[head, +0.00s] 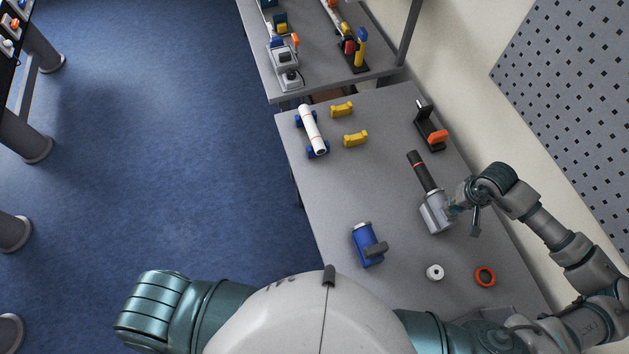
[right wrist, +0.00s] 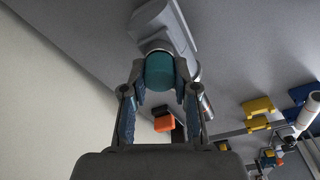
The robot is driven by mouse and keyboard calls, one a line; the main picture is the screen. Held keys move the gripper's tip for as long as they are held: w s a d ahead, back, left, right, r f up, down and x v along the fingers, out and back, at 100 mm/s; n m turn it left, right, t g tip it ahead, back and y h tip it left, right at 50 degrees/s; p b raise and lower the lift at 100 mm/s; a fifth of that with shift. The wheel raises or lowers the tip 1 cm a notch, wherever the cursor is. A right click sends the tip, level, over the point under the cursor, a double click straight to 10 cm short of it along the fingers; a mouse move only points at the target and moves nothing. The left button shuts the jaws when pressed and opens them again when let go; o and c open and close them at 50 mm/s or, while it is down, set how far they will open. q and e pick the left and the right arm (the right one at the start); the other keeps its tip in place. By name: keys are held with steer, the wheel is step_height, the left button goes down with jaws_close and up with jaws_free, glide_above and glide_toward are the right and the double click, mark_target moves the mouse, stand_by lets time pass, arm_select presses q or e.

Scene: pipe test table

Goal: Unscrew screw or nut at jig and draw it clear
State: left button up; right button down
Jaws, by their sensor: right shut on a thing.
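A grey jig-like block (head: 435,214) with a dark rod (head: 421,171) stands on the right part of the table. My right gripper (head: 455,210) is at the block's right side. In the right wrist view its two fingers (right wrist: 161,90) are closed on a teal round piece (right wrist: 160,70), which I take as the screw or nut. The grey block (right wrist: 170,25) shows just beyond it. The thread is hidden, so I cannot tell how far the piece is screwed in. My left gripper is out of view.
A blue vise-like fixture (head: 367,246), a white ring (head: 435,272) and an orange ring (head: 485,276) are nearer me. A white pipe (head: 312,130), yellow blocks (head: 355,139) and a black-and-orange stand (head: 430,128) are farther off. The wall is right.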

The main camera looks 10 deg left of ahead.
steer(key=shift+s+a+f, duration=0.15)
steer(key=shift+s+f, duration=0.15)
steer(key=shift+f, duration=0.1)
steer(key=n+b, duration=0.2)
steer(key=shift+f+n, duration=0.2)
steer(key=shift+n, duration=0.1)
steer(key=shift+w+n+y+b, duration=0.1)
steer(key=shift+n+y+b, duration=0.25)
steer(key=shift+n, duration=0.35)
steer(key=shift+r+n, duration=0.15)
steer(key=shift+n, duration=0.45)
steer(key=shift+r, duration=0.1)
steer(key=c, duration=0.8)
jaws_free()
steer(key=shift+r, duration=0.2)
steer(key=o, duration=0.3)
steer(key=shift+w, duration=0.1)
